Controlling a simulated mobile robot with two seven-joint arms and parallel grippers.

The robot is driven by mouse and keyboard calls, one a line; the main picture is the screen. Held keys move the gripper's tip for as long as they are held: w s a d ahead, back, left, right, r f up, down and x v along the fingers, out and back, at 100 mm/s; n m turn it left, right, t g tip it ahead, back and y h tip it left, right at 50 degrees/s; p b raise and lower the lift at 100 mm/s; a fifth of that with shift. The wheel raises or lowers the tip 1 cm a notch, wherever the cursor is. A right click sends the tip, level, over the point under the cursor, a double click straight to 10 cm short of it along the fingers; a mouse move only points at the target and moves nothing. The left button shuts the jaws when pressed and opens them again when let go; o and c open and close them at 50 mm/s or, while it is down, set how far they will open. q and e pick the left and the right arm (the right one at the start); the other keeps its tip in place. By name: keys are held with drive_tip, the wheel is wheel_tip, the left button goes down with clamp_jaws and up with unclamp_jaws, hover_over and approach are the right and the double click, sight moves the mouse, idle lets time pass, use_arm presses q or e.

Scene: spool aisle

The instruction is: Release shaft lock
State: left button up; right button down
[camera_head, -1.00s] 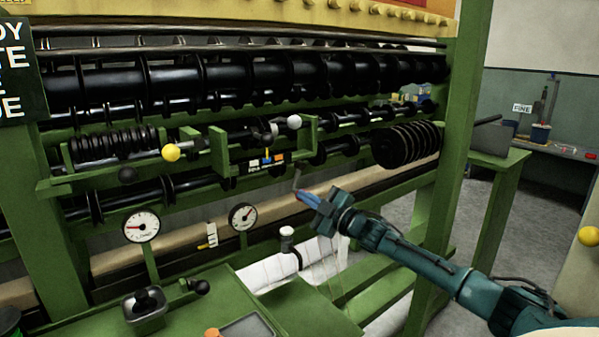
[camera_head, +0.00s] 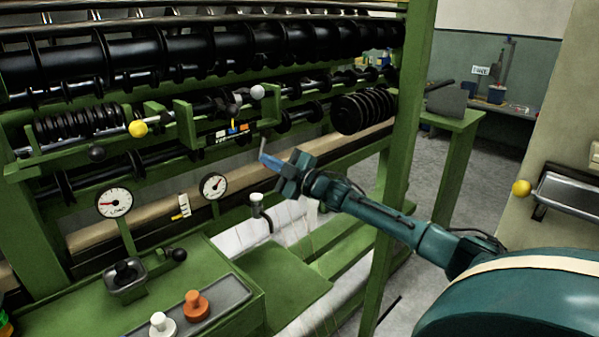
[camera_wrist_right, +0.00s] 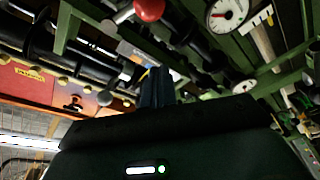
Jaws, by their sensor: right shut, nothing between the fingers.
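The likely shaft lock is a lever with a pale grey ball knob (camera_head: 257,91) on a green bracket (camera_head: 184,122), on a shaft in the middle of the machine. Below it is a label strip (camera_head: 219,138) with white, blue and orange parts and a yellow pointer. My right gripper (camera_head: 265,154) is shut and empty, in front of the machine, below and right of the label strip and apart from it. My left gripper is out of view.
A yellow ball (camera_head: 137,128) and a black ball (camera_head: 96,153) sit left of the bracket. Two dial gauges (camera_head: 114,203) stand in front. A green post (camera_head: 408,130) rises behind my right arm. A red ball (camera_wrist_right: 150,9) tops the wrist view.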

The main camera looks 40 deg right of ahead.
drive_tip(key=v, duration=0.9)
drive_tip(key=shift+s+d+f+b, duration=0.2)
drive_tip(key=shift+f+b, duration=0.05)
drive_tip(key=shift+b, duration=0.15)
